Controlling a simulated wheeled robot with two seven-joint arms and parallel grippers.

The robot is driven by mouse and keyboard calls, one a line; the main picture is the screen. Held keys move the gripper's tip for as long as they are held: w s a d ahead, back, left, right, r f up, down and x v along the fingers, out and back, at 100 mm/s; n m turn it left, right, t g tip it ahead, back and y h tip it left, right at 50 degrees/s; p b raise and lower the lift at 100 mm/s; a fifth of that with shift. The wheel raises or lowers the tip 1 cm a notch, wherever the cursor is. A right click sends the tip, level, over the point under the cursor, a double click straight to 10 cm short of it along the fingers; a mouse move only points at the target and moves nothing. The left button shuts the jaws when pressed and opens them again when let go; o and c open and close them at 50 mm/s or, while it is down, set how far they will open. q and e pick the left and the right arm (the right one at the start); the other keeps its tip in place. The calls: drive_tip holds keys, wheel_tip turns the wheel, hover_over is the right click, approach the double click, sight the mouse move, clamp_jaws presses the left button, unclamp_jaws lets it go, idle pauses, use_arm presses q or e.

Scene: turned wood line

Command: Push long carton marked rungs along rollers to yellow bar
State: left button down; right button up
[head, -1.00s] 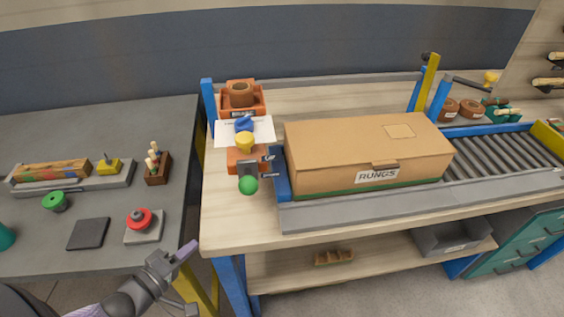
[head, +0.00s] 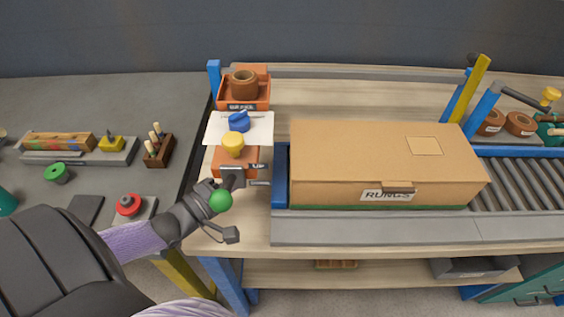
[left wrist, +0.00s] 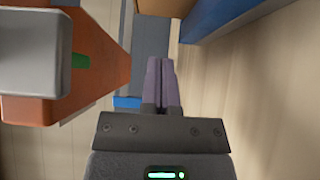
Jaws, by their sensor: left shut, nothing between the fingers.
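The long brown carton marked RUNGS (head: 385,170) lies on the rollers (head: 520,183), its left end by a blue end piece (head: 281,176). My left gripper (head: 207,200) is left of the carton and apart from it, beside the orange control box with the green ball knob (head: 220,200). Its fingertips are hard to make out there. In the left wrist view its purple fingers (left wrist: 161,85) are shut together with nothing between them. A leaning yellow bar (head: 470,88) stands behind the carton's right end. The rollers' far right end is out of view. My right gripper is not in view.
The orange box (head: 237,158) carries a yellow knob (head: 233,144). A red button (head: 129,205) and a dark pad stand on the grey table at left. A gap separates the two tables. The visible rollers right of the carton are clear.

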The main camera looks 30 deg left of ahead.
use_arm(q)
drive_tip(key=b+x, duration=0.1)
drive_tip(key=x, duration=0.5)
drive_tip(key=shift+f, duration=0.15)
drive_tip(key=w+d, duration=0.2)
drive_tip(key=d, duration=0.1)
drive_tip(key=shift+w+d, duration=0.2)
drive_tip(key=shift+d, duration=0.05)
